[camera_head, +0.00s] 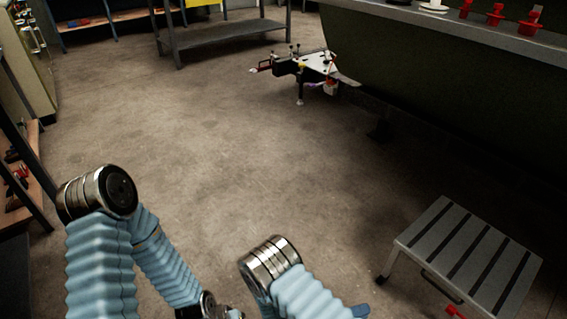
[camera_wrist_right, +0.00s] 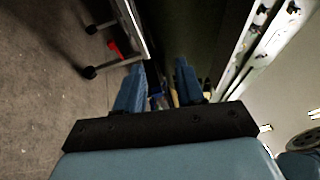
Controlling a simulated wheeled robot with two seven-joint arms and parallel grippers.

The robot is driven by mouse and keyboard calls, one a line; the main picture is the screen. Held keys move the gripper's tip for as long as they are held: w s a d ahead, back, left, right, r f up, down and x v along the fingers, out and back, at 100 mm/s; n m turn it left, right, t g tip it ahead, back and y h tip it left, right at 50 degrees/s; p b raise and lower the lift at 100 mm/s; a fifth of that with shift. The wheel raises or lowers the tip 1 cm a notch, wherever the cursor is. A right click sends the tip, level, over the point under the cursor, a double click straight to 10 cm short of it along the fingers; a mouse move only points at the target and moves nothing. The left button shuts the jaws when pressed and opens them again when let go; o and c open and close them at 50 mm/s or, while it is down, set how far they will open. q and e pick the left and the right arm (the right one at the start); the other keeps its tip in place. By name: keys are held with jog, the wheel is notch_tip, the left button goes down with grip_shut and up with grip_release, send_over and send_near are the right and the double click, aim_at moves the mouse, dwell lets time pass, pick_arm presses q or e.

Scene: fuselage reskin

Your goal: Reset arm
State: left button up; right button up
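My right gripper (camera_wrist_right: 160,78) shows in the right wrist view as two blue fingers standing apart with nothing held between them. In the head view only a small blue tip, apparently of this gripper (camera_head: 360,310), shows at the bottom edge. My right arm (camera_head: 272,265) is bent in its light blue sleeve at the bottom middle. My left arm (camera_head: 97,240) is bent at the lower left, and its forearm runs down to a dark joint at the bottom edge. The left gripper itself is out of the frame.
A grey slatted step (camera_head: 470,260) stands at the lower right. A large dark green body with a grey ledge (camera_head: 480,32) holding red clamps fills the upper right. A small device on legs (camera_head: 312,68) stands at the back. Shelving lines the left. The middle floor (camera_head: 215,150) is clear.

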jog(key=s+f+m+g+y, duration=0.4)
jog(key=s+m+g+y, duration=0.2)
jog(key=s+m, duration=0.15)
jog(key=s+f+m+g+y, duration=0.3)
jog(key=s+m+g+y, duration=0.25)
jog(key=s+m, duration=0.2)
jog(key=a+m+y, duration=0.7)
jog(key=a+m, duration=0.1)
jog(key=m, duration=0.1)
jog(key=w+r+m+t+y, duration=0.2)
jog(key=w+m+t+y, duration=0.2)
jog(key=w+m+t, duration=0.4)
jog(key=w+m, duration=0.3)
jog(key=m, duration=0.4)
jog(key=shift+w+d+r+y, duration=0.15)
jog(key=shift+w+r+y, duration=0.15)
jog(key=shift+w+y, duration=0.05)
jog(key=shift+d, duration=0.1)
